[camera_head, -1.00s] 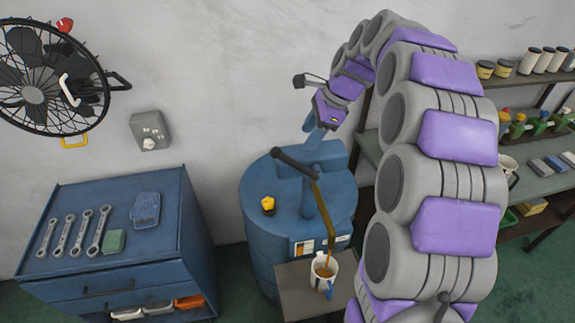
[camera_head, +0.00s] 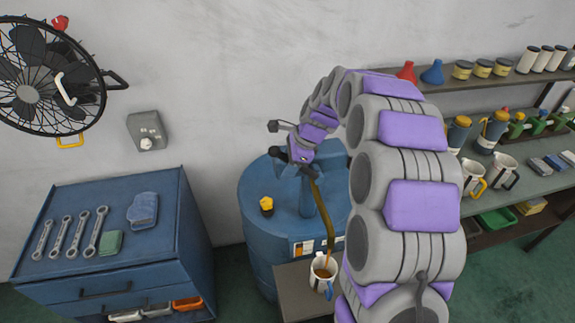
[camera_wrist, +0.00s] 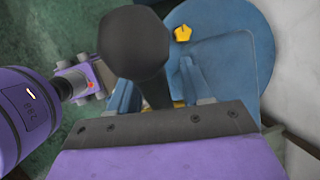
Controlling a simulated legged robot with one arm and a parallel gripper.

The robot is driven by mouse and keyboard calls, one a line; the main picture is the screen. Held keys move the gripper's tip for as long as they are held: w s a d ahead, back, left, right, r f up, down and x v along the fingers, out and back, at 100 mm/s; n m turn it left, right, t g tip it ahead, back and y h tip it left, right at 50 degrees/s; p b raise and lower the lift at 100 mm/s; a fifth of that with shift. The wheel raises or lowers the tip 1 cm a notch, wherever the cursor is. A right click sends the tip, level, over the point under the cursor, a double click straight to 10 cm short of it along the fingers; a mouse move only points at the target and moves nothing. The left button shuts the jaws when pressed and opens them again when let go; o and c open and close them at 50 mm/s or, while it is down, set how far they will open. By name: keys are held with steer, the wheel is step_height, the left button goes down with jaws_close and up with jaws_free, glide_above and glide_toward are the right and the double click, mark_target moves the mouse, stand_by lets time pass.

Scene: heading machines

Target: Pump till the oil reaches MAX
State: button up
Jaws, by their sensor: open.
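A blue oil drum (camera_head: 262,218) stands in the middle, with a hand pump (camera_head: 308,200) on top. The pump handle's black grip (camera_head: 276,151) points left; in the wrist view the grip (camera_wrist: 133,45) is large and close. My gripper (camera_head: 296,166) is at the handle, and its open fingers (camera_wrist: 157,85) lie on either side of the handle's shaft. Whether they touch it I cannot tell. A curved brown spout (camera_head: 327,215) reaches down over a white mug (camera_head: 322,272) with a blue handle. Brown oil shows in the mug. A MAX mark cannot be read.
The mug stands on a small stand (camera_head: 290,292) before the drum. A yellow cap (camera_head: 266,205) sits on the drum. A blue tool cabinet (camera_head: 45,272) with wrenches is at left, a wall fan (camera_head: 30,95) above it. Shelves (camera_head: 535,205) with mugs and bottles are at right.

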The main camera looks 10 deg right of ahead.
jaws_close()
stand_by(0.4)
